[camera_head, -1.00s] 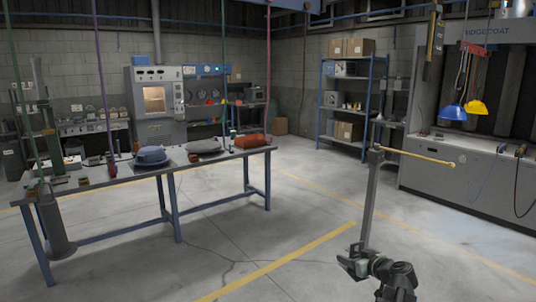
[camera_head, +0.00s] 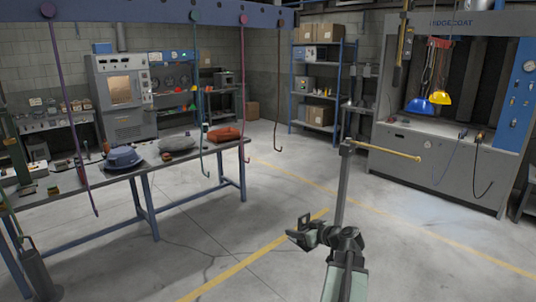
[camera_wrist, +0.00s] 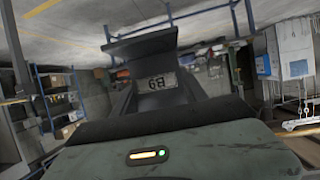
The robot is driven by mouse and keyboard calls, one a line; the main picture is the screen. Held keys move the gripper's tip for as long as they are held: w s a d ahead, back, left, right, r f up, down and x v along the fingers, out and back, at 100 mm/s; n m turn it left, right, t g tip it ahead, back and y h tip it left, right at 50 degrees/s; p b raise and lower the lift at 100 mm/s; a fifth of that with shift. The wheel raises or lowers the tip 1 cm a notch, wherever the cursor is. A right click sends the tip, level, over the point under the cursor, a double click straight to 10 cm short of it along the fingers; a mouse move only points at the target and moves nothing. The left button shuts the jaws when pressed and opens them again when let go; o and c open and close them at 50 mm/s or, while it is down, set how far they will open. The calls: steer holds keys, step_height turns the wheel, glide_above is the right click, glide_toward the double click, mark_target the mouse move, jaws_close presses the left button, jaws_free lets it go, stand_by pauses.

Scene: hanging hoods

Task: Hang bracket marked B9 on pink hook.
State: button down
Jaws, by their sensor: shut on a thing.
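The bracket marked B9 (camera_wrist: 150,68) is a dark grey piece with a flared end. Its marking shows upside down on a pale label in the wrist view. My gripper (camera_head: 318,234) is shut on it, and the bracket (camera_head: 302,226) shows small and dark at the gripper's left in the head view. The fingertips are not clear in the wrist view. The pink hook (camera_head: 244,75) hangs on a long thin rod from the blue overhead beam, with a pink disc at its top. It is beyond and left of my gripper, well apart from the bracket.
Purple (camera_head: 73,115), teal (camera_head: 198,80) and brown (camera_head: 279,75) hooks hang from the same beam (camera_head: 150,12). A workbench (camera_head: 110,177) stands left. A grey post (camera_head: 343,185) with a yellow rod stands behind my gripper. Blue and yellow hoods (camera_head: 440,97) hang right. Open floor lies between.

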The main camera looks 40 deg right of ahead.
steer(key=w+a+r+n+y+p, duration=0.1)
steer(key=w+a+r+p, duration=0.2)
steer(key=r+p, duration=0.5)
steer(key=w+a+r+n+y+p, duration=0.1)
steer(key=w+a+r+y+p, duration=0.1)
steer(key=a+r+p, duration=0.4)
step_height(320, 180, up, 7)
steer(key=w+p, duration=0.1)
steer(key=p, duration=0.2)
steer(key=shift+a+f+n, duration=0.2)
steer(key=shift+n, duration=0.2)
steer(key=shift+w, duration=0.3)
